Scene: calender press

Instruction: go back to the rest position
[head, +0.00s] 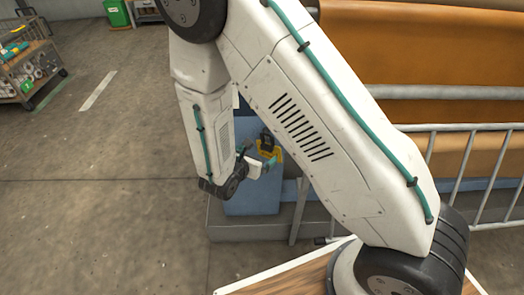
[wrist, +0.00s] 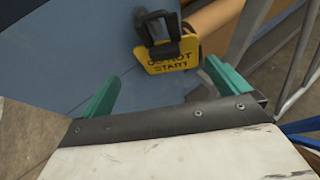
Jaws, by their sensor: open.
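My gripper (wrist: 160,98) is open, with its two teal fingers apart and nothing between them in the wrist view. It also shows in the head view (head: 257,158), small and partly hidden by my own arm. Just beyond the fingers, a yellow "DO NOT START" tag (wrist: 172,58) hangs with a black lock or handle (wrist: 157,28) on a blue panel (wrist: 60,50). The tag also shows in the head view (head: 270,150), close to the gripper. The gripper appears apart from it.
A grey metal railing (head: 468,160) stands at the right, before large orange-brown rolls (head: 430,45). A cart with parts (head: 30,68) is at the far left and a green bin (head: 117,14) at the back. The floor at left is clear.

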